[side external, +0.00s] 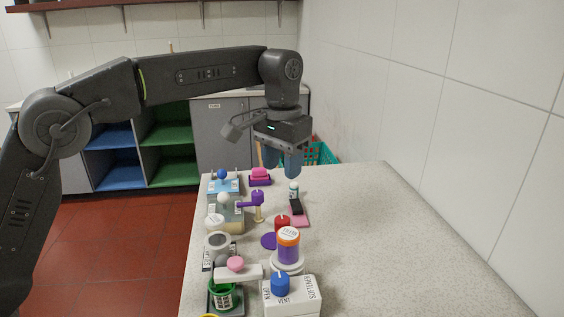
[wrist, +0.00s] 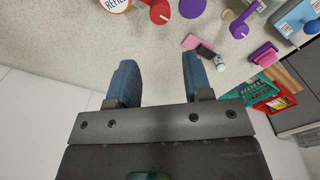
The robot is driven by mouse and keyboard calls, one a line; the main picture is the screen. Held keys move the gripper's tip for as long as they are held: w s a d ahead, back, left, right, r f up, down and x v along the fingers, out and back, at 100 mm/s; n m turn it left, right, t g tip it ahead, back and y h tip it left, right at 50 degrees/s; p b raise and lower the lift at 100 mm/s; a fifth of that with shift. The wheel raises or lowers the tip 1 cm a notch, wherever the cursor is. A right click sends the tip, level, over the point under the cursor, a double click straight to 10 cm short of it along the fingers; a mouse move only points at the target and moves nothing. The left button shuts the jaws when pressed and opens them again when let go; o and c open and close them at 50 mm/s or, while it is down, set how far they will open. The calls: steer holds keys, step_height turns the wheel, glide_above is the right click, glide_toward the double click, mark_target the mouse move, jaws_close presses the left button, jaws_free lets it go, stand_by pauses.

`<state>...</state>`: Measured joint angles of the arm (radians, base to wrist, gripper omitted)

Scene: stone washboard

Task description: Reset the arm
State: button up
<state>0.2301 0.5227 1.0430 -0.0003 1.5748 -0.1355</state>
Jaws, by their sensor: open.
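My gripper (side external: 284,163) hangs from the arm above the far part of the stone-topped counter, fingers pointing down. In the wrist view its two blue fingers (wrist: 156,82) are well apart with nothing between them, so it is open and empty. The fingertips are clear of the objects on the counter (side external: 400,240). The arm reaches in from the left, raised, with its forearm nearly level.
A pink pad (side external: 300,221) with a black block, a purple-and-orange jar (side external: 288,246), a white dispenser box (side external: 300,298) and a green cup (side external: 223,294) crowd the counter's left side. A teal basket (side external: 322,153) stands beyond. The counter's right side is clear beside the tiled wall.

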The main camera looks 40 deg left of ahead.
steer(key=s+a+r+t, duration=0.1)
steer(key=s+a+r, duration=0.1)
steer(key=s+a, duration=0.35)
steer(key=s+a+r+t, duration=0.2)
steer(key=s, duration=0.6)
steer(key=s+a+f+t, duration=0.1)
steer(key=s+a+f, duration=0.1)
steer(key=s+f, duration=0.2)
steer(key=s+a+f+n+t, duration=0.1)
steer(key=s+f, duration=0.4)
steer(key=s, duration=0.5)
steer(key=shift+a+t, duration=0.3)
steer(key=shift+a, duration=0.15)
